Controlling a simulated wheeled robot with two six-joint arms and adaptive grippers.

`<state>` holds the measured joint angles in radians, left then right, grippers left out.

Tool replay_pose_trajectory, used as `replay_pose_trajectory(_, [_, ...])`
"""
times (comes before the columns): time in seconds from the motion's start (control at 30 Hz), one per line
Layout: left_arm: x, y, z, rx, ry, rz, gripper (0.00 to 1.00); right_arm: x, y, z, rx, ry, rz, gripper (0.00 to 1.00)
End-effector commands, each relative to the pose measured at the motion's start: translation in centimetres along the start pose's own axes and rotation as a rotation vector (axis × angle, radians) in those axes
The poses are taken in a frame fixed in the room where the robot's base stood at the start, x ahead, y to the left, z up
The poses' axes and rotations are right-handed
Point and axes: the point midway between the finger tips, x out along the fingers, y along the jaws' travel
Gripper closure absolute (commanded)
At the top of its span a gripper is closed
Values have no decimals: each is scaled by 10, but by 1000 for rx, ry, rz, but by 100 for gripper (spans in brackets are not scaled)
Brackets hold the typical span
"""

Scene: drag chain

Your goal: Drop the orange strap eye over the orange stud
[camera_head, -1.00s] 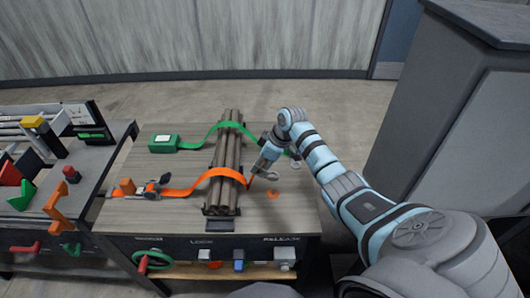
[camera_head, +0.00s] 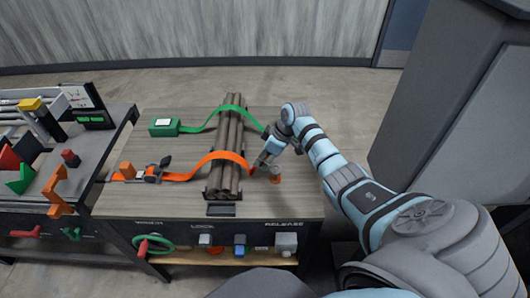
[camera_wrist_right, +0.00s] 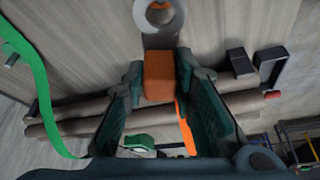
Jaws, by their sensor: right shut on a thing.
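The orange strap (camera_head: 228,156) arches over the bundle of brown pipes (camera_head: 226,150) on the bench. My right gripper (camera_head: 265,166) is shut on the orange end block (camera_wrist_right: 158,76) of this strap, right of the pipes. The metal strap eye (camera_wrist_right: 146,28) projects from the block beyond the fingertips. The orange stud (camera_head: 275,179) stands on the bench just by the gripper. In the right wrist view, orange of the stud (camera_wrist_right: 160,6) shows through the eye's hole. I cannot tell whether the eye is above the stud or around it. My left gripper is not in view.
A green strap (camera_head: 215,119) crosses the pipes farther back, from a green box (camera_head: 164,127). An orange ratchet (camera_head: 151,173) lies at left. A grey cart (camera_head: 75,150) with tools adjoins the bench. The bench's right front corner is clear.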

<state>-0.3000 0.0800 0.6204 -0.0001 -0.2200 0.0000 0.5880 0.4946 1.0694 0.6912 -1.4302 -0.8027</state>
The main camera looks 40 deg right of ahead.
Motion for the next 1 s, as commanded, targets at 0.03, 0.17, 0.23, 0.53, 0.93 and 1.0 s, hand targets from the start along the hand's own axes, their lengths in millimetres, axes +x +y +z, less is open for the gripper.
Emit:
replay_pose_trajectory(0.03, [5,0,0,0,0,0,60,6,0,2,0,0,0,100])
replay_pose_trajectory(0.17, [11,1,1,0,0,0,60,14,0,6,0,0,-1,100])
replay_pose_trajectory(0.23, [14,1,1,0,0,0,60,19,0,8,0,0,-1,100])
replay_pose_trajectory(0.53, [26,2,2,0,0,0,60,36,0,15,0,0,-1,100])
replay_pose_trajectory(0.93, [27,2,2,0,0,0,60,39,0,16,0,0,0,100])
replay_pose_trajectory(1.0, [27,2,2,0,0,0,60,39,0,16,0,0,0,68])
